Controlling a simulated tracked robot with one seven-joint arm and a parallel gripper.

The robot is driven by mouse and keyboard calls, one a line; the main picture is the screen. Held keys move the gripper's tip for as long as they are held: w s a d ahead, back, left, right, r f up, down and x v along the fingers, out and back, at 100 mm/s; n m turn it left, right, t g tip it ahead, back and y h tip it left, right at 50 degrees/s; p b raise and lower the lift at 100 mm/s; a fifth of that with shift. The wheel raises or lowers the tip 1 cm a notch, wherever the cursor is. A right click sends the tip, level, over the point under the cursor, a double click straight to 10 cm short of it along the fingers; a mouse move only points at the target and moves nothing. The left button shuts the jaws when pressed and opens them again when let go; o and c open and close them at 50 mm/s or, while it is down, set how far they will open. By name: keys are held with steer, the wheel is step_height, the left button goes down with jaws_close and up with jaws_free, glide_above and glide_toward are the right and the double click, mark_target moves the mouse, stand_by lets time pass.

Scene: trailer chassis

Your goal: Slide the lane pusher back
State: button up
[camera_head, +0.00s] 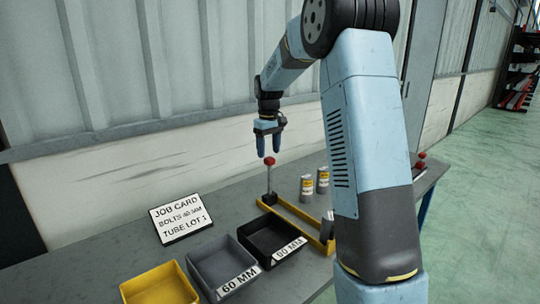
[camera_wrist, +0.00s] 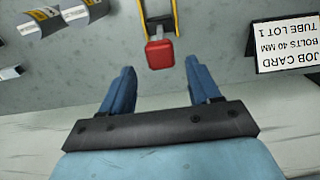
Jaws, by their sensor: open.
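The lane pusher shows as an upright rod with a red knob (camera_head: 269,161) at the far end of a yellow-railed lane (camera_head: 292,211) on the bench. In the wrist view the red knob (camera_wrist: 160,54) lies ahead of my gripper, centred between the line of its two fingers. My gripper (camera_head: 268,156) points down above the knob and is open and empty. In the wrist view both blue fingers (camera_wrist: 158,88) stand wide apart, with a gap to the knob. The near part of the lane is partly hidden behind my arm.
A job card (camera_head: 181,217) stands left of the lane. Yellow (camera_head: 160,284), grey (camera_head: 222,264) and black (camera_head: 270,240) bins line the front. Two labelled cans (camera_head: 306,187) stand right of the lane. A wall (camera_head: 150,160) rises close behind the bench.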

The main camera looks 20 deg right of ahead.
step_height(320, 180, up, 11)
steer(key=shift+f, duration=0.15)
steer(key=shift+w, duration=0.1)
stand_by(0.4)
steer(key=s+a+r+m+t, duration=0.1)
steer(key=s+r, duration=0.2)
steer(key=s, duration=0.7)
steer(key=s+a+r+m+t, duration=0.1)
steer(key=s+a+r+t, duration=0.1)
steer(key=s, duration=0.8)
steer(key=s+f+m+t, duration=0.1)
steer(key=s+f, duration=0.2)
steer(key=s, duration=0.7)
steer(key=s+f+m+t, duration=0.1)
steer(key=s+f, duration=0.3)
steer(key=s, duration=0.6)
steer(key=shift+s+a+t, duration=0.15)
steer(key=shift+s+t, duration=0.1)
steer(key=shift+t, duration=0.05)
